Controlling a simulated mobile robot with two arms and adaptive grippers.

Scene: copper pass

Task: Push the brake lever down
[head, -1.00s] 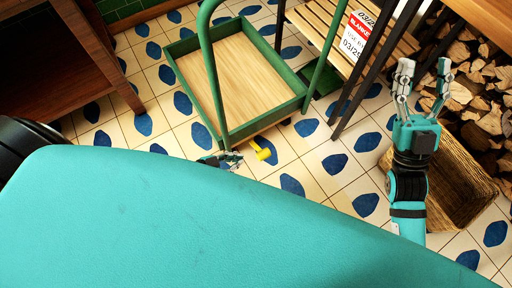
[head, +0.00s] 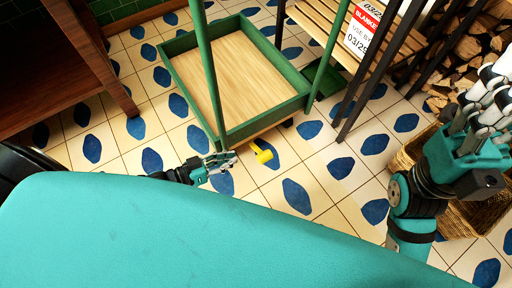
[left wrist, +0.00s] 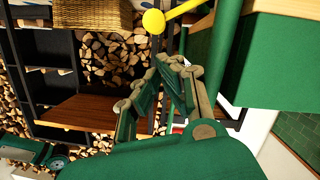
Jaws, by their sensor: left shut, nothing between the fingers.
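The brake lever is a small yellow piece (head: 263,153) low at the near edge of the green cart (head: 262,124), just above the tiled floor. My left gripper (head: 226,161) is shut and empty, just left of the lever, with a small gap between them in the head view. In the left wrist view the lever's round yellow end (left wrist: 153,21) shows at the top, beyond the shut fingertips (left wrist: 172,62). My right gripper (head: 490,98) is at the right edge, empty, its fingers apart, far from the lever.
A slatted wooden rack (head: 338,28) with dark legs and a red-and-white label (head: 367,26) stands right of the cart. A wicker basket (head: 405,158) and stacked firewood (head: 462,72) are at the right. A wooden table (head: 50,70) stands at the left. Tiled floor is clear in front of the cart.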

